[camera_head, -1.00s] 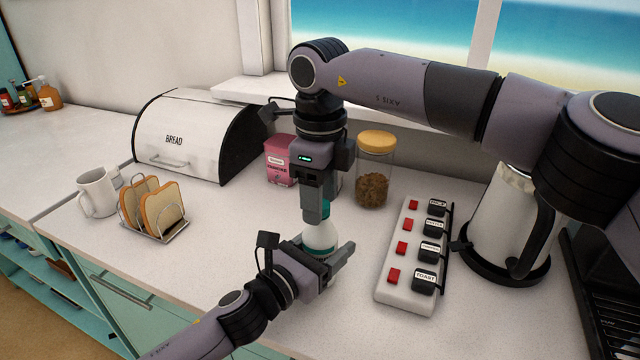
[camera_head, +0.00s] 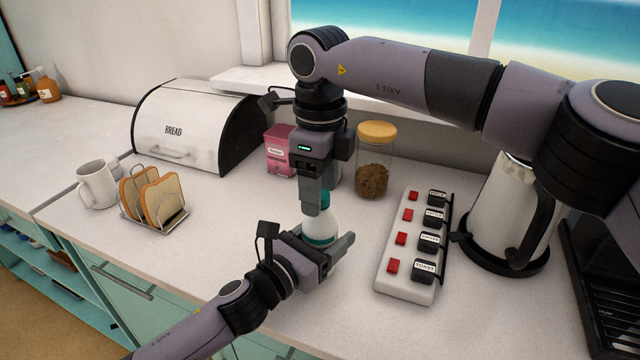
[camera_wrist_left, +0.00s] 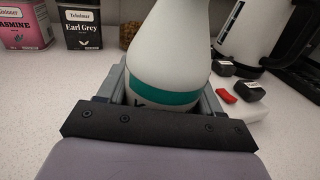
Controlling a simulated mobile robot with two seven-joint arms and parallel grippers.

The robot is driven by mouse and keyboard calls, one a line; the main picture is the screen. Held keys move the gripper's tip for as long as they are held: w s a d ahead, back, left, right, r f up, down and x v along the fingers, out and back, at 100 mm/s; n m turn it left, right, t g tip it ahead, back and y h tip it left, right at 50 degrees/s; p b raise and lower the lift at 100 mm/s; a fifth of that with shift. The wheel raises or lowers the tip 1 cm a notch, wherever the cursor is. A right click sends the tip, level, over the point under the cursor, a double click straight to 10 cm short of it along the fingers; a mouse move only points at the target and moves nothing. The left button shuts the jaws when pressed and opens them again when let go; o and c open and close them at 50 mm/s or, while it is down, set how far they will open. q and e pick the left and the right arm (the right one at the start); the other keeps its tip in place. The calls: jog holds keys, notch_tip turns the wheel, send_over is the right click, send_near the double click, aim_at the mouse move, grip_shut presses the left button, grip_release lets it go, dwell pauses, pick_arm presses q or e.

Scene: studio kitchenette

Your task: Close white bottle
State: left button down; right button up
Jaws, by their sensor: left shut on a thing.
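The white bottle (camera_head: 318,226) has a teal band and stands upright, or nearly so, near the counter's front. My left gripper (camera_head: 326,248) is shut around its lower body from the front. The left wrist view shows the bottle (camera_wrist_left: 178,45) between the fingers, with its top out of frame. My right gripper (camera_head: 313,212) points straight down at the bottle's top from above. A teal cap (camera_head: 325,201) shows beside its fingers, at the bottle's neck. The fingers are seen edge-on and hide part of the cap and neck, so their grip is unclear.
A white switch panel (camera_head: 405,290) with red buttons lies right of the bottle. A kettle (camera_head: 497,215) stands beyond it. A cookie jar (camera_head: 373,175), pink tea box (camera_head: 279,155) and bread bin (camera_head: 175,132) stand behind. A toast rack (camera_head: 155,208) and mug (camera_head: 95,188) are left.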

notch_tip(320, 180, up, 12)
dwell(0.6)
pick_arm(q)
jog(key=shift+c, duration=0.5)
grip_release()
jog(key=shift+b+v, duration=0.3)
jog(key=shift+v, duration=3.3)
pick_arm(e)
jog(key=shift+f, duration=0.35)
